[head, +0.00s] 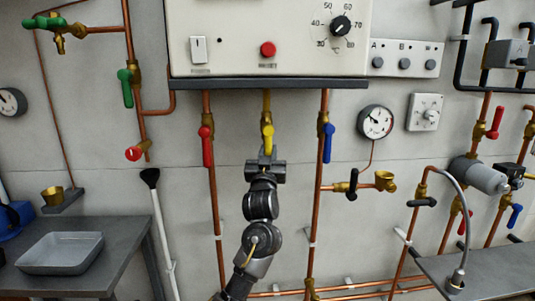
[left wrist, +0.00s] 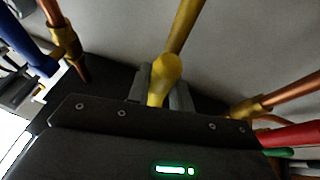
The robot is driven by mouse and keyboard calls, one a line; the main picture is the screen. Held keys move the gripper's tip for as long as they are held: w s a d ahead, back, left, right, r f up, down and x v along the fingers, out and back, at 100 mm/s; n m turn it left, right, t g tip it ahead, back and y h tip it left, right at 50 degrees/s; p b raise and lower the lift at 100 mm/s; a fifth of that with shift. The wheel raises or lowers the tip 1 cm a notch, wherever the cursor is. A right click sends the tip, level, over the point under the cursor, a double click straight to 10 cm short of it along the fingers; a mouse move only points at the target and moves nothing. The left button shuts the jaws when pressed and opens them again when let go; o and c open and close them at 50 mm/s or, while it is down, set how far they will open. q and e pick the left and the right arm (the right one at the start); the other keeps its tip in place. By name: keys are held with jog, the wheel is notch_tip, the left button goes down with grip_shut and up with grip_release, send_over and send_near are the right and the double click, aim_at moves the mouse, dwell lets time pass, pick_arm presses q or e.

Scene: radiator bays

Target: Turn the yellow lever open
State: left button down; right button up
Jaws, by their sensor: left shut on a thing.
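The yellow lever (head: 268,136) hangs below the middle pipe under the white control panel, pointing roughly straight down along the pipe. My left gripper (head: 265,158) has come up from below and is shut on the lever's lower end. In the left wrist view the rounded yellow lever end (left wrist: 165,70) sits between the two grey fingers (left wrist: 163,92). The lever's valve body is largely hidden in that view. My right gripper is not in view.
A red lever (head: 206,146) is close on the left and a blue lever (head: 328,142) close on the right. The panel's dark bottom ledge (head: 270,84) is just above. A grey table with a tray (head: 62,254) stands at lower left, a shelf (head: 490,270) at lower right.

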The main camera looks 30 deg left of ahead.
pick_arm(q)
jog(key=c, duration=1.4)
grip_release()
jog(key=shift+o, duration=0.7)
jog(key=shift+d, duration=0.1)
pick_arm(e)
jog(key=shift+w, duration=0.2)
pick_arm(q)
jog(key=b+v, duration=0.1)
jog(key=v, duration=0.9)
jog(key=shift+s+d, duration=0.2)
jog(key=shift+s, duration=0.15)
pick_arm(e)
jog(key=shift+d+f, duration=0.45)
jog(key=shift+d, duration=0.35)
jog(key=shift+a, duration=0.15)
